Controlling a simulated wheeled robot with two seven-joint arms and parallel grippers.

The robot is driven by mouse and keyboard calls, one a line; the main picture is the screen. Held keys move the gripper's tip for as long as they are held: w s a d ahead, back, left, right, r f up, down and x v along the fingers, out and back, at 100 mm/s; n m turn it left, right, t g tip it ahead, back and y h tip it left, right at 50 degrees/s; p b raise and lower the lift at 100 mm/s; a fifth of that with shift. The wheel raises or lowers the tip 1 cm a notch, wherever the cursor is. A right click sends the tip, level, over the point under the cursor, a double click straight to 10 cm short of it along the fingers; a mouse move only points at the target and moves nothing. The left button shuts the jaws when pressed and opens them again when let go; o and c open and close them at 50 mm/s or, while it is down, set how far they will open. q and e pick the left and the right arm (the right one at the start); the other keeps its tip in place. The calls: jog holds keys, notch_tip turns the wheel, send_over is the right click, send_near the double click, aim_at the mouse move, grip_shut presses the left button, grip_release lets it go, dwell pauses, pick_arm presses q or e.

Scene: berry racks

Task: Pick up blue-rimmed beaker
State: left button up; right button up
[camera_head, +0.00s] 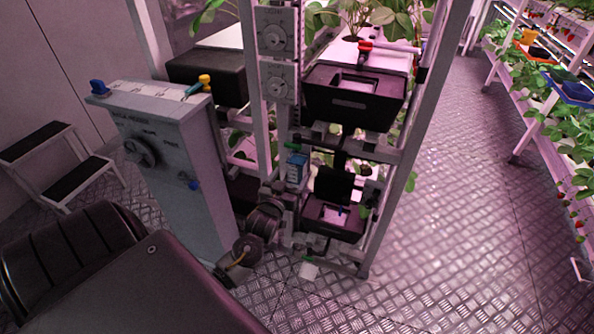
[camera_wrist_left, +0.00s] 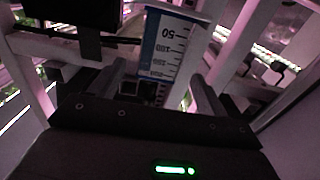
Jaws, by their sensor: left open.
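The blue-rimmed beaker (camera_head: 297,169) is a small white-and-blue vessel on the lower part of the rack, left of a black panel. In the left wrist view the beaker (camera_wrist_left: 172,50) shows large, with dark graduation marks and a blue edge. My left gripper (camera_head: 287,193) is close by the beaker, low in front of the rack; its fingertips are small and dark in the head view. In the wrist view the left gripper (camera_wrist_left: 150,88) is open, with a finger on each side of the beaker's line. I cannot tell whether either finger touches it. The right gripper is not seen.
A grey control box (camera_head: 180,175) with a dial stands left of the rack. A black tray (camera_head: 355,108) sits above the beaker, and a lower tray (camera_head: 345,228) sits to its right. Rack posts (camera_head: 410,160) are close by. The metal floor at right is clear.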

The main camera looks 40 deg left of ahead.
pick_arm(q)
jog(key=shift+x, duration=1)
